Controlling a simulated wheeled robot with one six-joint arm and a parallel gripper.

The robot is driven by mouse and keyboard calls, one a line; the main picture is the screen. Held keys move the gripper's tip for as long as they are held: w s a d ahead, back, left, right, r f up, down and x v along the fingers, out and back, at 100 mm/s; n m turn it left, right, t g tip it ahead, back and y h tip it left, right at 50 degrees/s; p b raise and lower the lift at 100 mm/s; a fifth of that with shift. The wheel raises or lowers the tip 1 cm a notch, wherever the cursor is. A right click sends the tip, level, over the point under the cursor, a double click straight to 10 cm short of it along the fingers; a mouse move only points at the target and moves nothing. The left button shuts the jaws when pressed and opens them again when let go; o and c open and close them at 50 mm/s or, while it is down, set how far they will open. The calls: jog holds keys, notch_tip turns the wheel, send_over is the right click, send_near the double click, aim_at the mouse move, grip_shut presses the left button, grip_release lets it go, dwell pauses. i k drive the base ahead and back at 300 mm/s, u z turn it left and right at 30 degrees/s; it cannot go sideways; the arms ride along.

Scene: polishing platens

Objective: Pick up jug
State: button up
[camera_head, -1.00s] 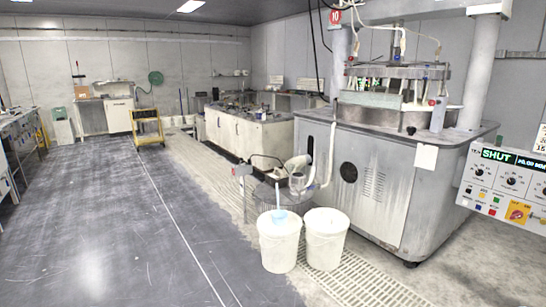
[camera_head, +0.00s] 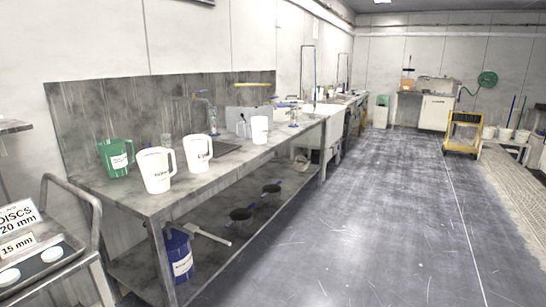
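Several jugs stand upright on a long grey bench (camera_head: 215,178) along the left wall. A green jug (camera_head: 117,158) with a white label is nearest the wall. A white jug (camera_head: 157,172) with a handle and a label stands at the bench's near end. A second white jug (camera_head: 197,152) stands just right of and behind it. A smaller white container (camera_head: 259,130) stands farther along; I cannot tell if it is a jug. A blue labelled container (camera_head: 179,255) is on the lower shelf. My gripper is not in view.
A cart with a disc-labelled tray (camera_head: 70,254) is close at the lower left, by the bench end. Pans (camera_head: 240,214) are on the lower shelf. A yellow trolley (camera_head: 463,133) is far right. The dark floor (camera_head: 370,220) beside the bench is clear.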

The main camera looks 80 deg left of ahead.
aim_at(152, 163)
jog(key=u, duration=3.2)
jog(key=k, duration=0.35)
jog(key=z, duration=0.15)
jog(key=i, duration=0.7)
jog(key=z, duration=1.25)
jog(key=i, duration=1.4)
jog(key=u, duration=0.7)
jog(key=i, duration=0.85)
jog(key=u, duration=0.75)
